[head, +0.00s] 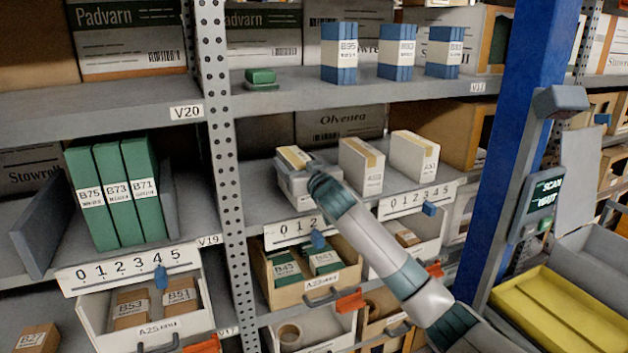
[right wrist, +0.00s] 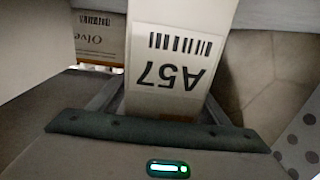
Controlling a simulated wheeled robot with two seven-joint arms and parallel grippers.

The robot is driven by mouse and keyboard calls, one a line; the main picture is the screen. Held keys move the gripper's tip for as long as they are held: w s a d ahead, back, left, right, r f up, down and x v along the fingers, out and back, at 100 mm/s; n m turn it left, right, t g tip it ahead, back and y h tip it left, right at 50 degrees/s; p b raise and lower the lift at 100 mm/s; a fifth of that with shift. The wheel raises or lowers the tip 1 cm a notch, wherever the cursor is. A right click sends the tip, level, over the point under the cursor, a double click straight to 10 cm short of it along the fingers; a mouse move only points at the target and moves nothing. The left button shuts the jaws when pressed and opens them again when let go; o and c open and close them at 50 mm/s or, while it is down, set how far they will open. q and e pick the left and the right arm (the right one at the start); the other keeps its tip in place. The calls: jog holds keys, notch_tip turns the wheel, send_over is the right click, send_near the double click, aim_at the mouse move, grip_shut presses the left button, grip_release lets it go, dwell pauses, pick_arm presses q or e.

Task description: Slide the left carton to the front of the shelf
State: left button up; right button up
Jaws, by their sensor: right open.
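The left carton (head: 294,156), white with a tan tape strip on top, stands on the middle shelf, leftmost of three similar cartons. In the right wrist view its front (right wrist: 175,75) carries an upside-down A57 label. My right gripper (head: 296,184) is at its front, covering much of it in the head view. The jaws are open, with a finger on either side of the carton's lower part in the wrist view; I cannot tell whether they touch it. The middle carton (head: 362,166) and right carton (head: 414,156) stand to its right. My left gripper is out of view.
The shelf edge has a numbered strip (head: 297,229) with a blue marker (head: 318,240). A perforated rack post (head: 222,150) stands to the left. An Olvena box (head: 340,122) sits behind.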

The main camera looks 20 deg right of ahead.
jog(key=s+b, duration=0.5)
jog(key=s, duration=1.2)
jog(key=shift+d, duration=0.4)
jog(key=shift+f, duration=0.1)
